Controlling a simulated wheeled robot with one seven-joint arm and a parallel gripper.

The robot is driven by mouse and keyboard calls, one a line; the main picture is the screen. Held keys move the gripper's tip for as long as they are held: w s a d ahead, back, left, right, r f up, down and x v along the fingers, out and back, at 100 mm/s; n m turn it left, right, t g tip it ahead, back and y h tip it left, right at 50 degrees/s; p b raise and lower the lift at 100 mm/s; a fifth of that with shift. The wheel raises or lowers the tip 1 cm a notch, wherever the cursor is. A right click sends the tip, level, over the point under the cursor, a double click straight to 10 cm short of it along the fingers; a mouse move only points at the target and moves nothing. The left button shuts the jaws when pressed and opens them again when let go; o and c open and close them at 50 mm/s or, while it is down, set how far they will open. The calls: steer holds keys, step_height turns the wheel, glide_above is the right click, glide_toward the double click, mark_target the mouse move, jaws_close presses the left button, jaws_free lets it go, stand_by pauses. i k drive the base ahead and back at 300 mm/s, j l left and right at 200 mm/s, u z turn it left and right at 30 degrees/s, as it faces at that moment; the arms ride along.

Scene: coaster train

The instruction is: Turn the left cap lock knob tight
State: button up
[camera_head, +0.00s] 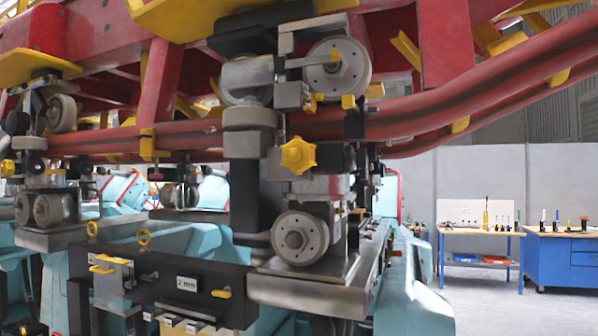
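A yellow lobed knob (298,155) sits on the front of the wheel assembly, between the upper wheel (342,78) and the lower wheel (300,238). Smaller yellow parts, such as a tab (222,294) and a ring (144,236), are on the dark block (205,280) below. My gripper is not in view, and nothing visible touches the knob.
Red track rails (440,95) cross overhead from left to right. Another wheel assembly (45,195) stands at the left. Teal car bodies (420,305) lie below and behind. At the right are a workbench (480,233) and a blue cabinet (560,262), with open floor before them.

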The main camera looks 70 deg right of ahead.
mark_target(359, 158)
steer(key=k+l+z, duration=0.2)
steer(key=l, duration=0.25)
steer(key=k+l+z, duration=0.25)
steer(key=l, duration=0.25)
steer(key=k+l+z, duration=0.2)
steer(key=l, duration=0.3)
steer(key=l+z, duration=0.25)
steer(key=l, duration=0.3)
steer(key=l+z, duration=0.2)
steer(key=l, duration=0.35)
